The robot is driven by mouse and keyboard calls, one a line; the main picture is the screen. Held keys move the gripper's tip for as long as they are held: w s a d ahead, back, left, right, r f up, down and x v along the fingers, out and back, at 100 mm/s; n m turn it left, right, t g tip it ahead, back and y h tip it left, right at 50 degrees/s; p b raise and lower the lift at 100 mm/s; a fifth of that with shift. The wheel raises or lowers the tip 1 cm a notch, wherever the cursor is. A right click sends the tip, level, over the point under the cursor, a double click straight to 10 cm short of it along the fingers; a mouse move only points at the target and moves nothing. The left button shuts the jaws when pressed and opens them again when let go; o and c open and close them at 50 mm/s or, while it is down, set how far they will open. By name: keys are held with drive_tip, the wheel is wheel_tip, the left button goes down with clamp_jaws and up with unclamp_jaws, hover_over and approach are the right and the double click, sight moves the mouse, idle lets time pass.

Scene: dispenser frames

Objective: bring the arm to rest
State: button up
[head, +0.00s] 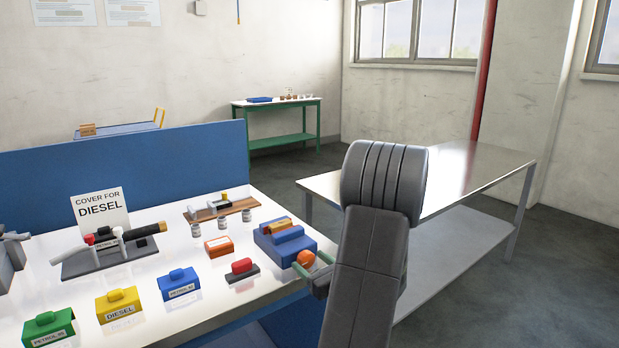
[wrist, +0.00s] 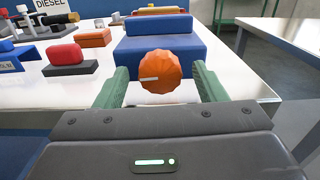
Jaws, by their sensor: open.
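My gripper (wrist: 160,80) is open, with one green finger on each side of an orange ridged knob (wrist: 160,66) that bears a white mark. Gaps show between the knob and both fingers in the wrist view. The knob appears in front of a stepped blue block (wrist: 188,42); what it is fixed to or rests on is hidden. In the head view my gripper (head: 313,264) is at the white table's right edge, by the knob (head: 306,258) and the blue block (head: 286,247). My grey arm rises at the right of the head view.
The white table (head: 205,305) holds green (head: 46,326), yellow (head: 118,305) and blue (head: 178,284) labelled covers, a red-topped block (head: 242,268), and a nozzle stand by a "COVER FOR DIESEL" sign (head: 101,210). A blue panel (head: 160,160) stands behind. A bare metal table (head: 465,170) is at right.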

drive_tip(key=shift+r+m+p, duration=0.25)
drive_tip(key=shift+m+p, duration=0.65)
drive_tip(key=shift+p, duration=0.3)
drive_tip(key=shift+s+d+f, duration=0.15)
drive_tip(key=b+v, duration=0.1)
drive_tip(key=v, duration=1.1)
drive_tip(key=shift+s+f, duration=0.15)
drive_tip(key=shift+s, duration=0.05)
